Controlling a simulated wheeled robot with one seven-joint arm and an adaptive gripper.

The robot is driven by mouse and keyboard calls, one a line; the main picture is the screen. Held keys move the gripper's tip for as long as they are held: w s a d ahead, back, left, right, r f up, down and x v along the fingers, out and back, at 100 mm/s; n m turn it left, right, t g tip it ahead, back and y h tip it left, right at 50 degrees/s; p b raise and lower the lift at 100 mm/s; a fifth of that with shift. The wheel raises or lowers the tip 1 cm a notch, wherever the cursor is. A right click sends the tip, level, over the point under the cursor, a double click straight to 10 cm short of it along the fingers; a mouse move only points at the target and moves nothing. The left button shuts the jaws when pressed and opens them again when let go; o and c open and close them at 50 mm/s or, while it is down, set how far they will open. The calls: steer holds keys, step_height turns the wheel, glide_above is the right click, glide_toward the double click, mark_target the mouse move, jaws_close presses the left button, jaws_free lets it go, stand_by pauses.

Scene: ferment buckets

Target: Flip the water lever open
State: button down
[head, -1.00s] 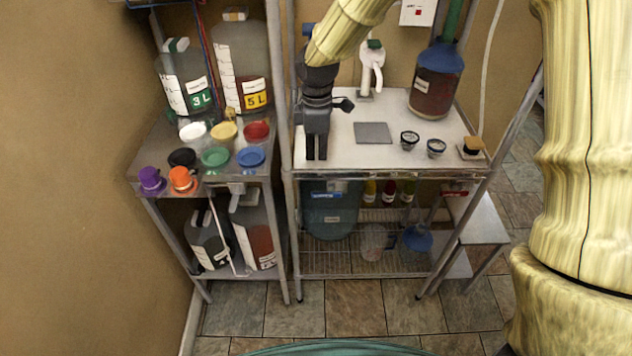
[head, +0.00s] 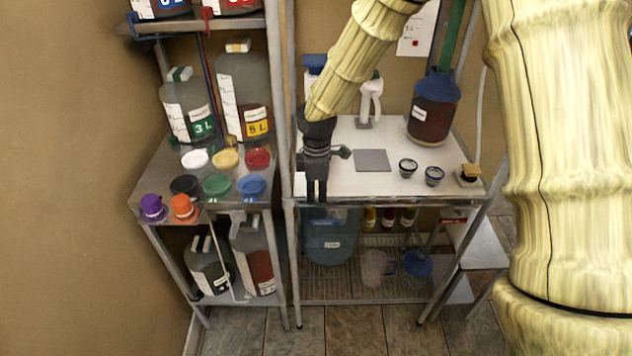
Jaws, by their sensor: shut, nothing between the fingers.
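My gripper (head: 316,190) is shut and empty. It points down over the front left part of the steel table, close to its front edge. A white tap-like fitting (head: 369,100) stands at the back of the table, behind and to the right of my gripper and apart from it. A blue-topped white thing (head: 315,63) at the back left is partly hidden by my arm. A blue water container (head: 330,240) stands on the wire shelf below the table. I cannot clearly make out which part is the water lever.
A grey square plate (head: 372,160), two small dark cups (head: 408,167) and a large blue-topped jug (head: 434,108) are on the table. The left shelf holds coloured bowls (head: 216,186) and labelled jugs (head: 188,108). Bare table lies around the plate.

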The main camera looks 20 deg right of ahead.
mark_target(314, 220)
steer(key=shift+f+p, duration=1.2)
steer(key=shift+f, duration=2.85)
steer(key=shift+f, duration=0.1)
steer(key=shift+a+f+b, duration=0.3)
steer(key=shift+a+f, duration=0.05)
steer(key=shift+f, duration=0.35)
steer(key=shift+w, duration=0.15)
steer(key=shift+r, duration=0.15)
steer(key=shift+r+p, duration=0.65)
steer(key=shift+p, duration=0.05)
step_height(314, 220, up, 12)
